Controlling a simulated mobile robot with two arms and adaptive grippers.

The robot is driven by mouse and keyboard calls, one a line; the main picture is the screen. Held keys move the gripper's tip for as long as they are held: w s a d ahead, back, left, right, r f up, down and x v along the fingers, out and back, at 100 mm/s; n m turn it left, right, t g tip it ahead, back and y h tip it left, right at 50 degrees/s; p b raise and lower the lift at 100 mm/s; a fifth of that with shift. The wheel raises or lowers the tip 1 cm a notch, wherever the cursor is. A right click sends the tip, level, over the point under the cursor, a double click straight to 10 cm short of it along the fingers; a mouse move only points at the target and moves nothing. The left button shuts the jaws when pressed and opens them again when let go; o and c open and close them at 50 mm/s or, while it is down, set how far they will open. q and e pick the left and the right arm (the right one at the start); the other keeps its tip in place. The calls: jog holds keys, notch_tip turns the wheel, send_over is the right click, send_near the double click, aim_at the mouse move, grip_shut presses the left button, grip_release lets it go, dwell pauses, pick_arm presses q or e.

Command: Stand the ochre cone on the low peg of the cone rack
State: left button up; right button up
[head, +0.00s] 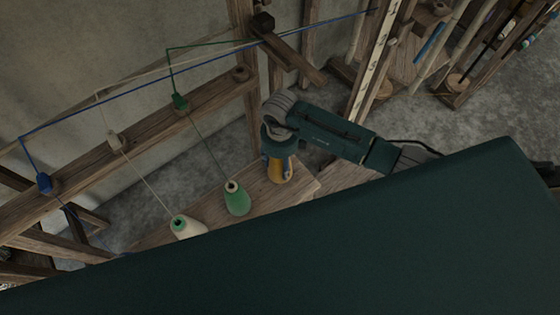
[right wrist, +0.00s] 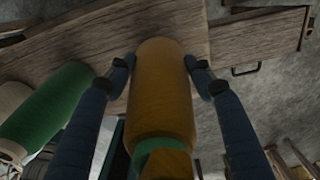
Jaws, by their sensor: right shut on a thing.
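The ochre cone (head: 277,174) hangs below my right gripper (head: 279,154) in the head view, over or at the right end of a wooden plank (head: 262,192). In the right wrist view the ochre cone (right wrist: 162,92) lies between the two dark fingers of my right gripper (right wrist: 161,72), which are shut on its sides. A green end shows on the cone near the camera. Whether its far end touches the wood, I cannot tell. I cannot make out the low peg. My left gripper is not in view.
A green cone (head: 237,198) and a cream cone (head: 188,227) stand on the plank to the left, with threads rising to a wooden beam (head: 140,122). The green cone (right wrist: 45,115) is close at left in the wrist view. Loom posts (head: 375,60) stand behind my right arm.

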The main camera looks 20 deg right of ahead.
dwell(0.3)
jog(key=shift+f+b, duration=0.95)
jog(key=shift+f, duration=0.1)
jog(key=o, duration=1.9)
jog(key=shift+o, duration=0.2)
jog(key=shift+r, duration=0.1)
notch_tip(320, 180, up, 7)
jog(key=p, duration=0.5)
jog(key=shift+s, duration=0.1)
